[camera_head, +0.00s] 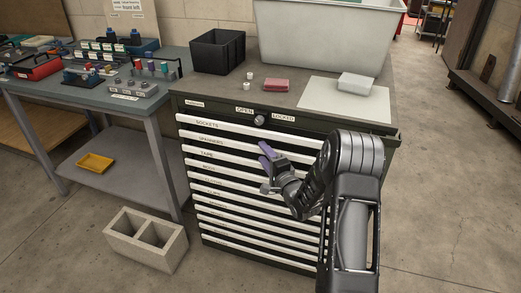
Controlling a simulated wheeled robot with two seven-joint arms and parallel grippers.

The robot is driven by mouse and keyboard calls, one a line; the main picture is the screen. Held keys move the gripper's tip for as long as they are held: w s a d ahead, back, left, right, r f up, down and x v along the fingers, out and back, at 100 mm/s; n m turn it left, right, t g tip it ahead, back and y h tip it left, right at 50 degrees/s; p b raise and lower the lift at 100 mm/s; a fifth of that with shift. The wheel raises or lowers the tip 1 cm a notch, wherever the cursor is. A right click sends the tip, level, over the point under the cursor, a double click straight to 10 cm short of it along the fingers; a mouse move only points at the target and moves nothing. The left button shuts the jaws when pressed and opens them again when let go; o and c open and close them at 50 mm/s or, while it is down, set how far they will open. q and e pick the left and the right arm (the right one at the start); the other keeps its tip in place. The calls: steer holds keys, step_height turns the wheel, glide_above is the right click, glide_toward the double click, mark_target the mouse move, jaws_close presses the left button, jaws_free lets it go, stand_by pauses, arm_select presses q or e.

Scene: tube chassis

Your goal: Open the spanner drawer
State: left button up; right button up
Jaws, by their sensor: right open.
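The dark drawer cabinet (184,105) stands in the middle, with a stack of white-fronted drawers that look shut. The top one (235,131) is labelled SOCKETS. The spanner drawer (235,146) is the second one down; its right part is partly hidden by my right arm. A round lock knob (259,120) sits above the drawers between the labels OPEN and LOCKED; its exact setting is too small to tell. My right gripper (265,155), with purple fingertips, is open and empty in front of the upper drawers. Whether it touches a drawer front, I cannot tell. My left gripper is out of view.
On the cabinet top are a black crate (218,52), a large grey bin (320,40), a red block (275,85) and a white block (356,83). A workbench (170,72) stands at left. A concrete block (145,240) lies on the floor at front left. Floor at right is clear.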

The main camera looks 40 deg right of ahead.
mark_target(260, 153)
steer(key=shift+w+d, duration=0.15)
steer(key=shift+w, duration=0.6)
steer(key=shift+w+d, duration=0.1)
steer(key=shift+w, duration=0.65)
steer(key=shift+c, duration=0.5)
jaws_close()
